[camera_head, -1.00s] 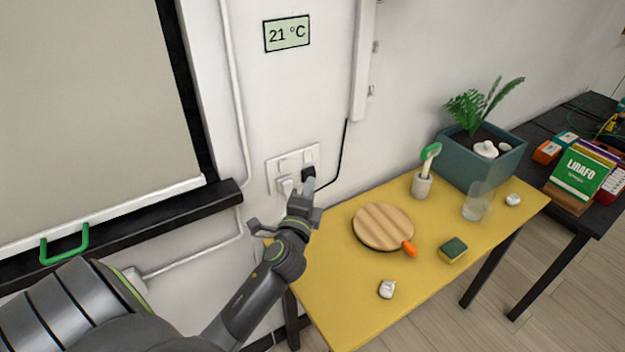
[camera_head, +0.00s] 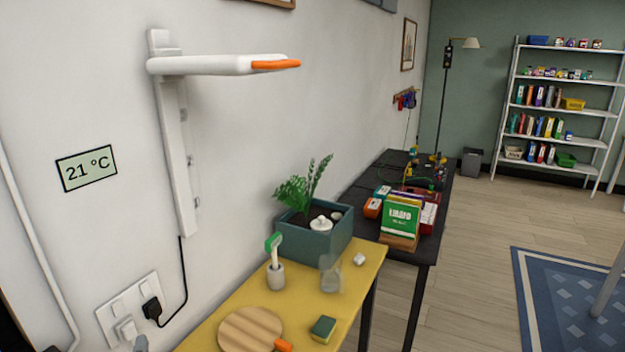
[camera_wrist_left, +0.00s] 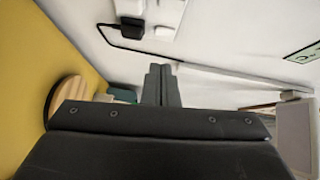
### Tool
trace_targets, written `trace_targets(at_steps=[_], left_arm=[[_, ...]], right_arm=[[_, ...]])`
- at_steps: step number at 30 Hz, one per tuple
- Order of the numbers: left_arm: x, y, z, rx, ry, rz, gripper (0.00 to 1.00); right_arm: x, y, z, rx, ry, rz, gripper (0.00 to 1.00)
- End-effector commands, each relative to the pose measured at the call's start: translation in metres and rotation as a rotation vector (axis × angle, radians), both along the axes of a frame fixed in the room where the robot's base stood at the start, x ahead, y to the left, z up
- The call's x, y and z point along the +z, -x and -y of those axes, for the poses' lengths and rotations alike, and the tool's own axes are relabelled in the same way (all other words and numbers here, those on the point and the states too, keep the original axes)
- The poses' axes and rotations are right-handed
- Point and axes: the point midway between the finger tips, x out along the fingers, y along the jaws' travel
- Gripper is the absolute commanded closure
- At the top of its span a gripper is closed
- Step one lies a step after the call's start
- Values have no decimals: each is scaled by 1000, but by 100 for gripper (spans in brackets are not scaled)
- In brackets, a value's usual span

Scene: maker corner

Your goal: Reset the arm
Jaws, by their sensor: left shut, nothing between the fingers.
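My left gripper (camera_wrist_left: 161,84) is shut and empty in the left wrist view, its two grey fingers together. In the head view only a grey tip of it (camera_head: 141,343) shows at the bottom edge, just below the wall socket panel (camera_head: 128,310). A black plug (camera_head: 152,309) sits in the panel, with a black cord running up the wall. In the wrist view the panel (camera_wrist_left: 160,12) lies beyond the fingertips; I cannot tell whether they touch anything. The rest of my left arm is hidden from the head view. My right gripper is not in view.
The yellow table (camera_head: 231,304) holds a round wooden board (camera_head: 250,330), a sponge (camera_head: 323,328), a brush in a cup (camera_head: 276,275), a glass (camera_head: 331,277) and a teal planter (camera_head: 316,240). A white wall-mounted arm (camera_head: 205,65) juts out above. Open floor lies right.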

Motion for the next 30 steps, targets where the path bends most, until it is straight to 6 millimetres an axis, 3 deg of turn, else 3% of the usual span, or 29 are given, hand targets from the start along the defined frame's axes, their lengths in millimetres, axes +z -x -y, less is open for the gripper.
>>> trace_targets(at_steps=[4, 9, 15, 22, 30], left_arm=[[-46, 60, -10, 145, 377, -97, 100], [-93, 135, 3, 333, 786, -237, 100], [-118, 203, 32, 504, 1079, -385, 100], [-126, 269, 67, 670, 1302, -547, 100], [-188, 249, 58, 681, 1294, -564, 100]], right_arm=[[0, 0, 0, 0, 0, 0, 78], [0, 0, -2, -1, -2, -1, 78], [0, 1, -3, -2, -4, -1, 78], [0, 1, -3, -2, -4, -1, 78], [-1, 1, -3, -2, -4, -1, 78]])
